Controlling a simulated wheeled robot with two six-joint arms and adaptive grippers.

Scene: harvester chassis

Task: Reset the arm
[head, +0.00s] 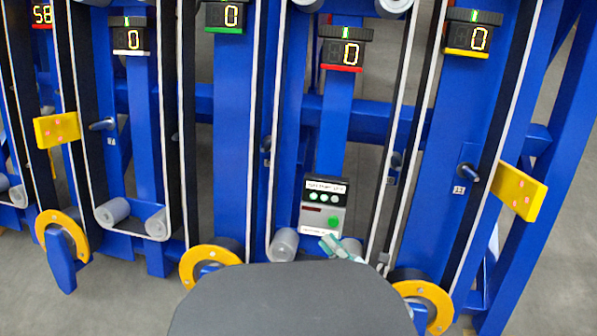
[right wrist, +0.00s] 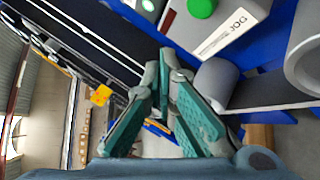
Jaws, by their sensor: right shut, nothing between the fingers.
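My right gripper (head: 338,246) shows small in the head view, just above a dark grey rounded shape that hides most of the arm. It is at the lower edge of a grey control box (head: 337,216) with a green button and several small lights. In the right wrist view my right gripper (right wrist: 165,72) has its teal-padded fingers shut together at the tips with nothing between them. The control box (right wrist: 228,22), with its green button and a JOG label, is just beyond the fingertips at upper right. My left gripper is not in view.
A blue harvester frame (head: 233,130) with black belts fills the head view. Yellow plates (head: 517,190) jut out at the sides. Yellow-rimmed wheels (head: 212,260) stand low. Grey floor (head: 110,290) is open at lower left.

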